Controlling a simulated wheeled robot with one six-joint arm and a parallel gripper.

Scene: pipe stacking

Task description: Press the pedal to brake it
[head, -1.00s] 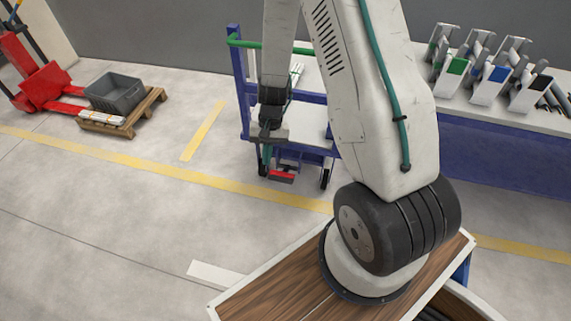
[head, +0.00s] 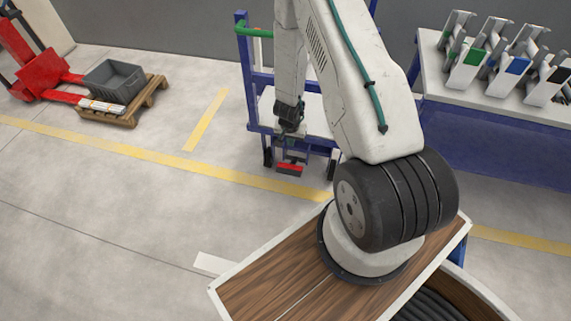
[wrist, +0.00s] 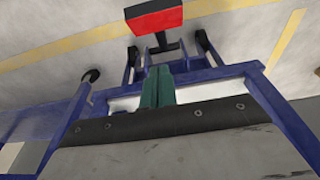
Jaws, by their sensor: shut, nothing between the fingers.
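The red pedal (head: 290,168) sits low at the front of a blue-framed cart (head: 247,95), close above the floor. In the wrist view the pedal (wrist: 155,20) is at the top, on a dark stem, just beyond my fingertips. My gripper (wrist: 158,72) has teal fingers that are closed together and empty. In the head view my gripper hangs in front of the cart, above the pedal. In the wrist view a gap shows between the fingertips and the red pad. The exact height of the fingers over the pedal is hard to tell.
The cart has dark wheels (wrist: 91,75) and a green handle (head: 254,32). A blue-sided table (head: 490,115) with several pale holders stands at the right. A pallet (head: 135,112) with a grey crate (head: 114,82) and a red pallet jack (head: 32,70) are at the left. Floor between is clear.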

